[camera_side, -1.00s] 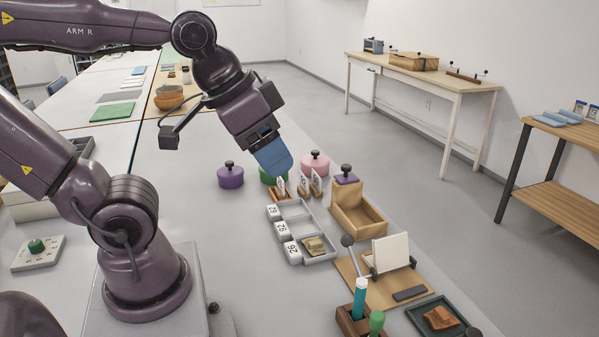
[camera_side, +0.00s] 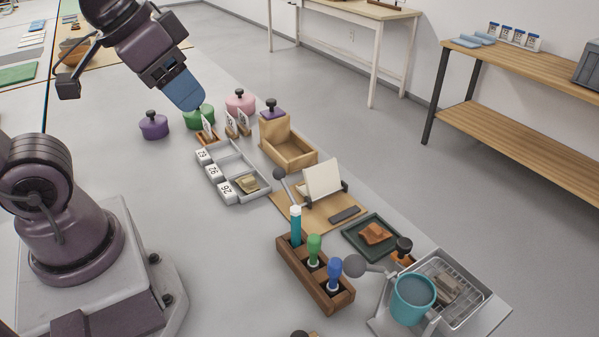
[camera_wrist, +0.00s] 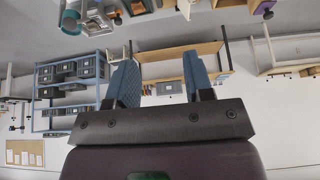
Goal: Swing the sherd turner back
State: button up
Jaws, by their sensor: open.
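A wooden board (camera_side: 290,212) carries an upright cream plate (camera_side: 322,180) in a dark holder and a grey ball-knobbed lever (camera_side: 280,173) at its left. Farther front, a teal cup (camera_side: 413,297) sits in a grey frame with another ball-knobbed lever (camera_side: 355,266). I cannot tell for sure which of these is the sherd turner. My gripper (camera_side: 188,101), with blue fingers, is well behind and left of both, over the green lidded pot (camera_side: 199,117). In the wrist view its fingers (camera_wrist: 161,82) stand apart with nothing between them.
A grey tray (camera_side: 262,190) with numbered tags, an open wooden box (camera_side: 289,155) and purple (camera_side: 154,126) and pink (camera_side: 240,102) pots stand nearby. A wooden rack (camera_side: 318,284) holds several handled tools. A green tray (camera_side: 352,237) holds an orange sherd (camera_side: 375,233).

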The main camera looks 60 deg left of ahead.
jog(key=w+a+f+g+h, duration=0.2)
jog(key=w+a+f, duration=0.5)
jog(key=w+f, duration=0.3)
jog(key=w+a+f+g+h, duration=0.2)
jog(key=w+a+f, duration=0.6)
jog(key=f, duration=0.7)
jog(key=shift+w+f+g+h, duration=0.35)
jog(key=shift+w+g, duration=0.45)
jog(key=shift+w, duration=0.4)
